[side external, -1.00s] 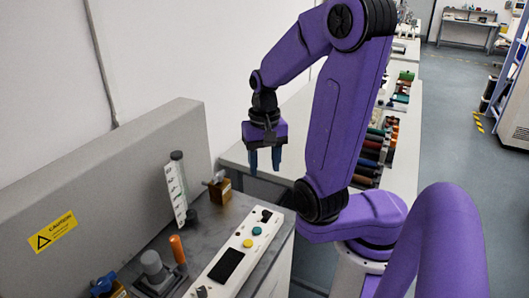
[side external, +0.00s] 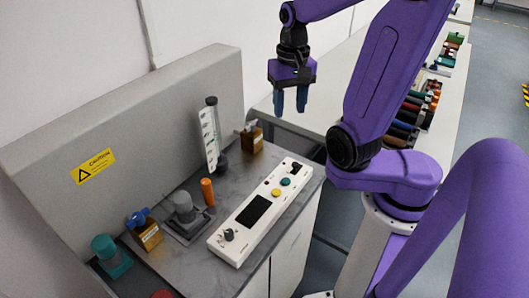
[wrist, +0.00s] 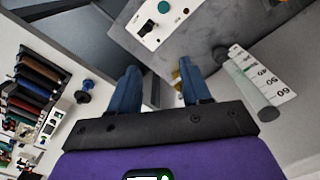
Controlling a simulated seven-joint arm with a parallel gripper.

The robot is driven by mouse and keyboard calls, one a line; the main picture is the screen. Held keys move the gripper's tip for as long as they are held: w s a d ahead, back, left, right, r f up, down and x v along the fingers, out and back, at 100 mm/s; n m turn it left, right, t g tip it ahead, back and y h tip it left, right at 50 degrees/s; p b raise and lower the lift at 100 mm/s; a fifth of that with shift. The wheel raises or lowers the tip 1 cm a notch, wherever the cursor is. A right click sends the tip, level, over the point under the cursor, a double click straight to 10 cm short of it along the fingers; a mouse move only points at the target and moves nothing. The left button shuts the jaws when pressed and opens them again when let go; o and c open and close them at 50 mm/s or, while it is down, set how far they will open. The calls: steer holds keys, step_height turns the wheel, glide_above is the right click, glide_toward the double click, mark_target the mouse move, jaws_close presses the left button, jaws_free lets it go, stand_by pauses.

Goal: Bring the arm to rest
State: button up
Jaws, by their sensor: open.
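My gripper (side external: 290,100) hangs from my purple arm in the upper middle of the side external view. Its two blue fingers point down and stand apart, with nothing between them. It is in the air above the gap between the grey machine and the long bench behind it. In the wrist view, my gripper (wrist: 160,88) is also open and empty, with the control panel (wrist: 153,22) beyond its fingertips.
The grey-topped machine (side external: 185,262) carries a white control panel (side external: 258,212), a graduated cylinder (side external: 210,140), an orange peg (side external: 207,192) and small valve blocks. A white bench (side external: 330,110) with rows of coloured items (side external: 402,125) stands behind my arm.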

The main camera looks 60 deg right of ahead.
steer(key=a+f+n, duration=0.1)
steer(key=a+n, duration=0.5)
steer(key=n, duration=0.5)
steer(key=s+a+f+n, duration=0.1)
steer(key=s+n, duration=0.7)
steer(key=s, duration=0.5)
steer(key=shift+s+f+n, duration=0.2)
steer(key=shift+s+n, duration=0.05)
steer(key=shift+n, duration=0.15)
steer(key=shift+o, duration=0.3)
steer(key=shift+w+a, duration=0.15)
steer(key=shift+a, duration=0.05)
stand_by(2.1)
